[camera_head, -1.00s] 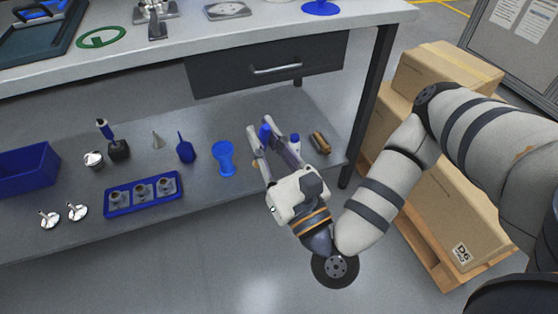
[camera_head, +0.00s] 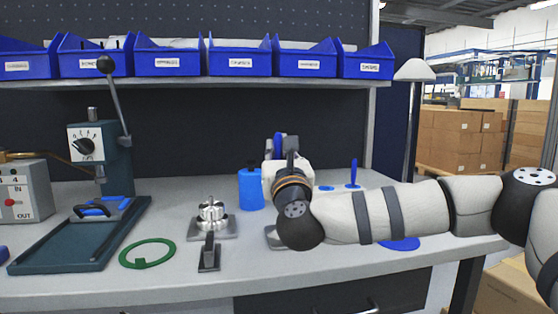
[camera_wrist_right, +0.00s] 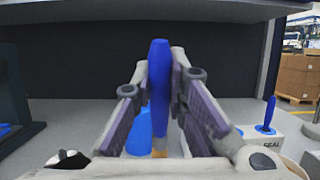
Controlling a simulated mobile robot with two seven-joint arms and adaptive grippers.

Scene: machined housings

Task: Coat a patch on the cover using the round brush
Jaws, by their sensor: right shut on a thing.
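My right gripper (camera_head: 284,150) is raised above the worktop with its back to the head camera. In the right wrist view its fingers (camera_wrist_right: 160,90) are shut on an upright blue handle, which I take to be the round brush (camera_wrist_right: 159,75). A tan part shows at the handle's lower end; the bristles cannot be made out. In the head view a bit of blue (camera_head: 278,143) shows at the fingers. A flat grey metal plate, possibly the cover (camera_head: 273,240), lies on the worktop, mostly hidden behind my right wrist. My left gripper is not in view.
A blue bottle (camera_head: 251,188) stands left of the right gripper. A clamped metal fixture (camera_head: 212,218), green ring (camera_head: 147,254) and lever press (camera_head: 100,200) stand further left. Blue bins (camera_head: 240,57) line the shelf above.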

